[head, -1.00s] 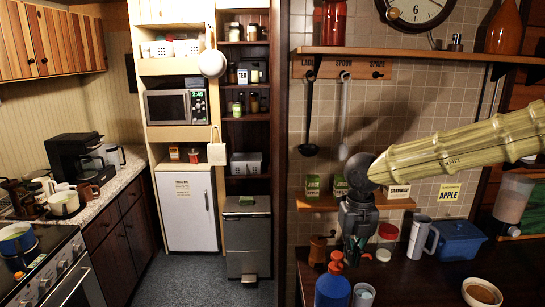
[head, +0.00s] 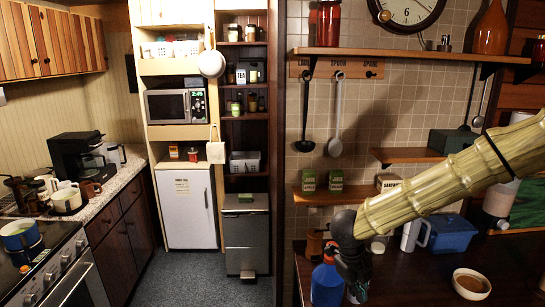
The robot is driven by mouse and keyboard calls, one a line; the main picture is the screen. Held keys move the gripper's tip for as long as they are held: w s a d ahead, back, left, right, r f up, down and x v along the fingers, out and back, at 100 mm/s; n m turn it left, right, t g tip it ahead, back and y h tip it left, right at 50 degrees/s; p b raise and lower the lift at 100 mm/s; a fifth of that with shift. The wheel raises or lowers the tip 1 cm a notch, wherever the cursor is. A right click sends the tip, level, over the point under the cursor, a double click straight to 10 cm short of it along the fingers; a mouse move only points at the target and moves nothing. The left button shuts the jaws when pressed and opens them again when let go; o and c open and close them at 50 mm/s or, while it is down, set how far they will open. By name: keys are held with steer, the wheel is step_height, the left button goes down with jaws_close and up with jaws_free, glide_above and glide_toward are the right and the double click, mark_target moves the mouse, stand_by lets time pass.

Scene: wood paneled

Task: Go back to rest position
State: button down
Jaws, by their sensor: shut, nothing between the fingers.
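My arm (head: 440,185) comes in from the right edge of the head view as a pale green, bamboo-like link. It ends in a dark grey wrist joint. My gripper (head: 357,280) hangs below this joint, pointing down over the dark counter, and is small and dark in the picture. It is shut and carries nothing. It overlaps the right side of a blue bottle with a red cap (head: 327,280) and a small cup behind it; I cannot tell how far apart they are in depth.
Above are a small shelf (head: 330,195) with green boxes, hanging utensils (head: 337,120) and a long shelf (head: 400,54). The floor at left is clear.

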steer(key=s+d+f+n+t, duration=0.1)
steer(key=s+f+n, duration=0.6)
steer(key=f, duration=0.5)
steer(key=s+d+f+n+t, duration=0.1)
steer(key=s+f+n, duration=0.3)
steer(key=f+n, duration=0.6)
steer(key=s+a+f+n+g+y, duration=0.1)
steer(key=s+f+n, duration=0.25)
steer(key=s, duration=0.45)
steer(key=s+f+n+g+y, duration=0.1)
steer(key=s+f+n, duration=0.2)
steer(key=s+n, duration=0.35)
steer(key=s+a+f+n+g+y, duration=0.1)
steer(key=s+f+n, duration=0.25)
steer(key=s, duration=0.65)
step_height(320, 180, down, 14)
steer(key=b, duration=1.3)
steer(key=shift+w+r, duration=0.25)
